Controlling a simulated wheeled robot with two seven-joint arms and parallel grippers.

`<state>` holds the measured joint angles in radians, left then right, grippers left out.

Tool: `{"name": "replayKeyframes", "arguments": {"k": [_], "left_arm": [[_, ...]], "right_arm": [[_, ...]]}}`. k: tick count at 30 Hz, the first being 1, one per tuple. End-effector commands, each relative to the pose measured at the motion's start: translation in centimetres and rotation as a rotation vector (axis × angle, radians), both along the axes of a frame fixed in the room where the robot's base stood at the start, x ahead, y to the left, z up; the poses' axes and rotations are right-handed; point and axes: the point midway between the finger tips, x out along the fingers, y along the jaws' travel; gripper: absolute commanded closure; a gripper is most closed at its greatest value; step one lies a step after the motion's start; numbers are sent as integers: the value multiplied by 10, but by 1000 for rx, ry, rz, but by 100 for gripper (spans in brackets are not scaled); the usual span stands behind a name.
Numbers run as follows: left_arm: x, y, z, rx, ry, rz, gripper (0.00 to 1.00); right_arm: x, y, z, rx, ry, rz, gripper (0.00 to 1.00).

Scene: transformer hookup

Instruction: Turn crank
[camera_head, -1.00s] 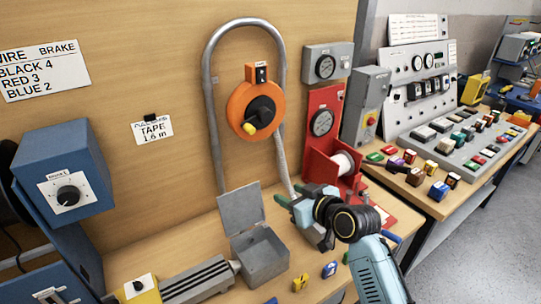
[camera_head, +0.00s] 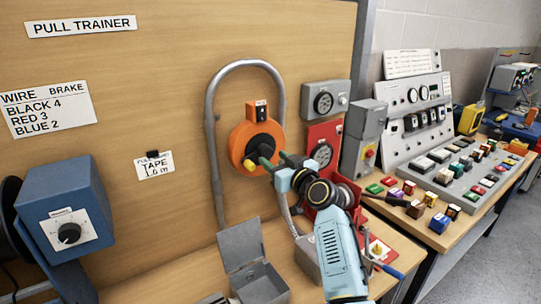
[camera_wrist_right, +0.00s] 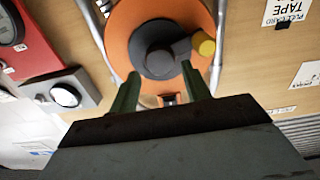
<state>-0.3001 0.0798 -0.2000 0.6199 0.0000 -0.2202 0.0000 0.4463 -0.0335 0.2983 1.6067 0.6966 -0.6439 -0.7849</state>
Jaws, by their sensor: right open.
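The crank is a dark hub and arm (camera_head: 262,147) with a yellow knob (camera_head: 249,165) on an orange disc (camera_head: 239,140), mounted on the wooden panel. The right wrist view also shows the orange disc (camera_wrist_right: 118,22), the dark hub (camera_wrist_right: 158,62) and the yellow knob (camera_wrist_right: 204,43). My right gripper (camera_head: 266,164) is in front of the disc, its green fingers pointing at it. In the right wrist view its fingers (camera_wrist_right: 160,82) are spread on either side of the hub, with the knob beyond the right finger. Whether they touch the crank I cannot tell. My left gripper is not in view.
A curved grey conduit (camera_head: 212,110) arches around the disc. A grey box with an open lid (camera_head: 262,282) is below. A red gauge stand (camera_head: 325,138) and grey boxes are close to the right. A blue unit (camera_head: 66,205) is at the left.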

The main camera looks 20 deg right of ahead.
Motion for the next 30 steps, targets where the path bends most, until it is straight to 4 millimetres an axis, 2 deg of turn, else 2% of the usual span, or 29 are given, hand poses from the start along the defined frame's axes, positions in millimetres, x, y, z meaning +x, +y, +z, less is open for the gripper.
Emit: {"name": "replayKeyframes", "arguments": {"k": [3, 7, 19, 30], "left_arm": [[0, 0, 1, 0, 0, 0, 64], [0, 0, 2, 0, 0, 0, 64], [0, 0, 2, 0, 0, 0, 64], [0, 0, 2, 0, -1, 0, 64]], "right_arm": [[14, 2, 1, 3, -1, 1, 52], [24, 4, 0, 2, 0, 0, 52], [28, 4, 0, 0, 0, 1, 52], [28, 4, 0, 0, 1, 1, 100]]}}
